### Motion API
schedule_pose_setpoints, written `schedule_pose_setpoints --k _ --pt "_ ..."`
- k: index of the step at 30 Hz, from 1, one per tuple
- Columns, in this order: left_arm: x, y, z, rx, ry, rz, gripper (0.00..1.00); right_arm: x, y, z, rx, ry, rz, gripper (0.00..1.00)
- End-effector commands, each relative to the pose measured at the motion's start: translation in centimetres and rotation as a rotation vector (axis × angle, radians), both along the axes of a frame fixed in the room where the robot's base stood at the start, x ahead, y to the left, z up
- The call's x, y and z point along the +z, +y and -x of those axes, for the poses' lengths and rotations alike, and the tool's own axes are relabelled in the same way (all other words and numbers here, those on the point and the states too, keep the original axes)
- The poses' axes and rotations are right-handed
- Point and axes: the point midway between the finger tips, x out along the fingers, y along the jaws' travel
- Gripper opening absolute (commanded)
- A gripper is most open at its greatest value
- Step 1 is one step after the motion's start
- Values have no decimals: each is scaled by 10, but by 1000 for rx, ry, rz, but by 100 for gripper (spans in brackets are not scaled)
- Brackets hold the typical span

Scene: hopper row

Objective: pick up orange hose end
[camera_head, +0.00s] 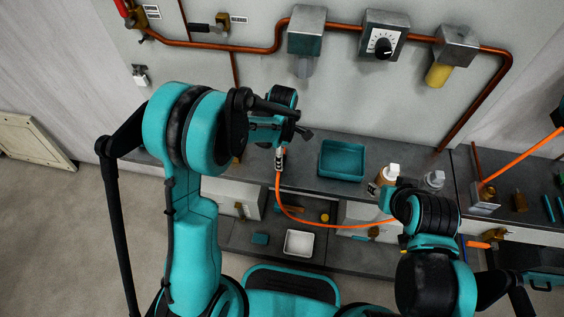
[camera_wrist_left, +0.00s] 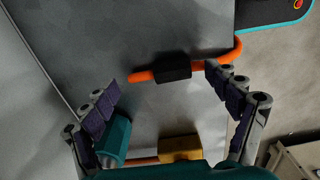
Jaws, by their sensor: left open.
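The orange hose (camera_head: 283,205) rises from the lower shelf to just below my left gripper (camera_head: 280,155). In the left wrist view, the hose end (camera_wrist_left: 140,77) with a black sleeve (camera_wrist_left: 174,67) shows above a grey surface. My left gripper (camera_wrist_left: 164,84) is open there, with one finger on each side of the sleeve. The sleeve shows between and slightly beyond the fingertips; I cannot tell whether they touch it. My right arm is at the right in the head view, but I cannot make out its finger opening.
A white tray (camera_head: 299,243) lies on the lower shelf. Copper pipe (camera_head: 220,46) and hoppers (camera_head: 306,32) line the wall. A brass block (camera_wrist_left: 180,148) shows near the left gripper.

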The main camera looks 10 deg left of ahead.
Motion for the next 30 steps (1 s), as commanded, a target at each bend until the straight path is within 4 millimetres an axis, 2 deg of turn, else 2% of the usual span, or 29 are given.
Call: schedule_pose_setpoints --k 6,7,12,14,15,19,30 --pt "-3 0 0 0 0 0 88 -1 0 0 0 0 0 40" --pt "-3 0 0 0 0 0 85 0 0 0 0 0 0 40" --pt "-3 0 0 0 0 0 40 0 0 0 0 0 0 40" --pt "-3 0 0 0 0 0 36 0 0 0 0 0 0 40" --pt "-3 0 0 0 0 0 29 -1 0 0 0 0 0 40" --pt "-3 0 0 0 -1 0 25 -1 0 0 0 0 0 40" --pt "-3 0 -1 0 -2 0 24 -1 0 0 0 0 0 40"
